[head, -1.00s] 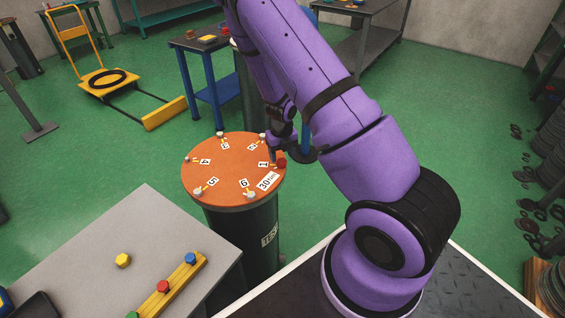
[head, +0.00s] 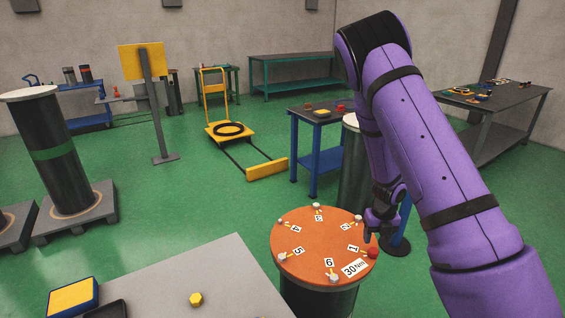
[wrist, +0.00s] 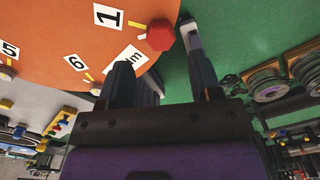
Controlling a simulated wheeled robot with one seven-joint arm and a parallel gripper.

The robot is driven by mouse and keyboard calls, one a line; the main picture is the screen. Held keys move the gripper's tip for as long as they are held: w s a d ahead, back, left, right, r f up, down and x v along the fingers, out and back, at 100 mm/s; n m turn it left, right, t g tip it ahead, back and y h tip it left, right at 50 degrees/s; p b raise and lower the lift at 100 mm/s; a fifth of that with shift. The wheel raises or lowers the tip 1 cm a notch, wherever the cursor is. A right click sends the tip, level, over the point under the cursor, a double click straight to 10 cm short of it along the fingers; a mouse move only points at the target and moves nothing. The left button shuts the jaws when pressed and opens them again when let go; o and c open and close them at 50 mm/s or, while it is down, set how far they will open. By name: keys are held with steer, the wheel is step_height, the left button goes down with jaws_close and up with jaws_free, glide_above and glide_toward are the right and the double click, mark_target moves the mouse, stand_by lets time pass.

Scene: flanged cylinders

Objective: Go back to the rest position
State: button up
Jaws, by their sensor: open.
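My purple arm reaches down from the upper right in the head view to the round orange flange (head: 318,232) on top of a dark cylinder. My gripper (head: 373,236) is close above the red hex bolt head (head: 373,252) beside label 1, at the flange's right edge. In the wrist view my gripper (wrist: 158,50) has its fingers apart with nothing held. The red bolt head (wrist: 160,35) shows past the fingertips, on the flange (wrist: 60,30). Whether a finger touches it cannot be told.
A grey table (head: 200,275) with a yellow hex piece (head: 196,299) is at the front left. A blue-legged table (head: 318,118) stands behind the flange, with a dark cylinder near it. A yellow trolley (head: 231,130) lies further back.

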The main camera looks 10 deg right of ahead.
steer(key=s+a+r+n+t+y, duration=0.1)
steer(key=s+a+r+n, duration=0.1)
steer(key=a+r+n, duration=0.35)
steer(key=s+a+r+n+y, duration=0.1)
steer(key=a+r+n, duration=0.1)
steer(key=r+n, duration=0.65)
steer(key=s+a+r+n+t+y, duration=0.1)
steer(key=s+a+r+n, duration=0.15)
steer(key=r, duration=0.85)
steer(key=s+a+r+n+t+h, duration=0.3)
steer(key=s+r+n, duration=1.3)
steer(key=s+n, duration=0.5)
steer(key=shift+r+n, duration=0.35)
steer(key=shift+n, duration=0.1)
